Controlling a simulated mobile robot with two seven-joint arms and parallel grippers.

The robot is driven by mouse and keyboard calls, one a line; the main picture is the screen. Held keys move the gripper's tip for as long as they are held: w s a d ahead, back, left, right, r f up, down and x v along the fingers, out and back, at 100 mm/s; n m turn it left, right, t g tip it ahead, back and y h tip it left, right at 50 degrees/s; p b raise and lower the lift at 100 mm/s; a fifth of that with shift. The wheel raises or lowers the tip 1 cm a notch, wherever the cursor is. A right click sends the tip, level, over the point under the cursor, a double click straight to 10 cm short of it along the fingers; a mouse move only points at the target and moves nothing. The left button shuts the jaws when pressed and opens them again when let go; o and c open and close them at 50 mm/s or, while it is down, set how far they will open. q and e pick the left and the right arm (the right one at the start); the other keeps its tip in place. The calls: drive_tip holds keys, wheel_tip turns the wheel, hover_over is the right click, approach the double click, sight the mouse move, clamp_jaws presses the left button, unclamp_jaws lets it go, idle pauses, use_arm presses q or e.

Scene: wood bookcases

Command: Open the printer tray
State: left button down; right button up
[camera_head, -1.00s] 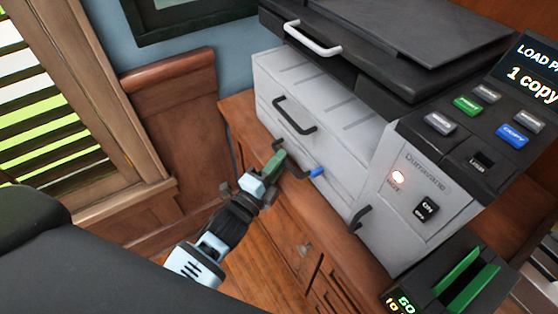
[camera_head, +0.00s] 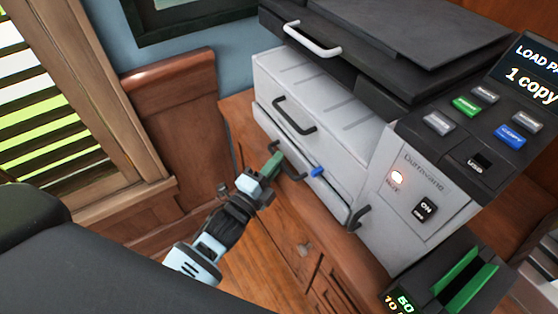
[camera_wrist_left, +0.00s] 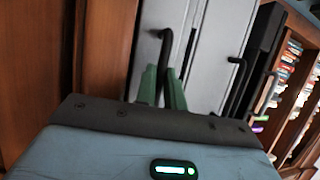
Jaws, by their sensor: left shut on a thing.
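The printer (camera_head: 440,185) is white and dark grey and stands on a wooden cabinet. Its lower tray (camera_head: 328,194) sits slightly out, with a narrow gap along its top edge near a small blue tab (camera_head: 316,172). A black handle (camera_head: 294,176) is on the tray front. My left gripper (camera_head: 271,168), with green fingers, is shut on this handle near its left end. In the left wrist view the fingers (camera_wrist_left: 161,88) close around the dark handle bar (camera_wrist_left: 164,52). The fingers hide part of the handle. My right gripper is out of view.
An upper drawer handle (camera_head: 294,116) and a light lid handle (camera_head: 312,40) are above the tray. A small black unit with green guides (camera_head: 462,278) stands at the lower right. A window (camera_head: 50,110) is at the left. The floor below my left gripper looks clear.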

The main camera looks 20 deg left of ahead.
use_arm(q)
drive_tip(key=s+a+p, duration=0.3)
drive_tip(key=s+a, duration=1.3)
drive_tip(key=s, duration=0.5)
drive_tip(key=shift+a, duration=0.2)
drive_tip(key=c, duration=1.8)
unclamp_jaws()
drive_tip(key=shift+o, duration=0.2)
drive_tip(key=b+v, duration=0.1)
drive_tip(key=v, duration=0.6)
drive_tip(key=shift+s+b, duration=0.3)
drive_tip(key=shift+s, duration=0.1)
drive_tip(key=shift+a, duration=0.1)
